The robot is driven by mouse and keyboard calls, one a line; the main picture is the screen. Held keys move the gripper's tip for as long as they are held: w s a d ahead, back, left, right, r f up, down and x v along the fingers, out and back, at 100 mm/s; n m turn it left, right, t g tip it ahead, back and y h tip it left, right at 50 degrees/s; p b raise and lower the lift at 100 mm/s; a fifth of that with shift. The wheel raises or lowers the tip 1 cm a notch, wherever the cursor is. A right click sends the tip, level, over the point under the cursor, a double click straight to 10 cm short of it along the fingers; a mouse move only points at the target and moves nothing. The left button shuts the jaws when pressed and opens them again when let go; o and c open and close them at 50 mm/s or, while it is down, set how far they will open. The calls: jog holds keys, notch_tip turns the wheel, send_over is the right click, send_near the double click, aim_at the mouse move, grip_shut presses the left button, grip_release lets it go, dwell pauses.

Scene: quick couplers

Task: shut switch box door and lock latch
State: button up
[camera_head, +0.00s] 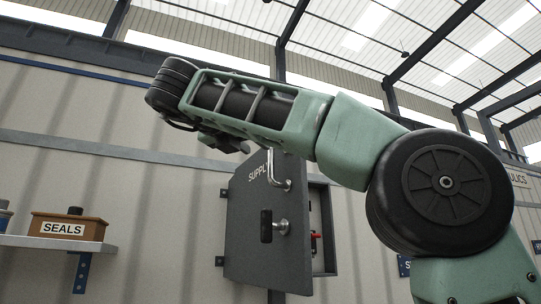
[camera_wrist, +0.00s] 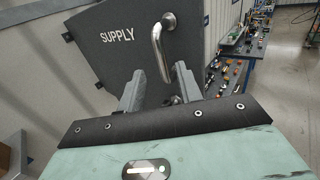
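The grey switch box door (camera_head: 252,225), lettered SUPPLY, stands ajar, swung out from the box (camera_head: 321,230) on the wall. It also fills the upper left of the wrist view (camera_wrist: 100,55). In the head view my gripper (camera_head: 224,142) is above the door's top edge.
At left, a shelf (camera_head: 60,243) holds an orange SEALS box (camera_head: 68,227). The wrist view shows a bench (camera_wrist: 235,60) with several small parts at right, and open floor (camera_wrist: 295,80) beyond.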

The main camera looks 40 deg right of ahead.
aim_at(269, 157)
jog(key=p+x, duration=0.2)
jog(key=x, duration=0.7)
grip_shut()
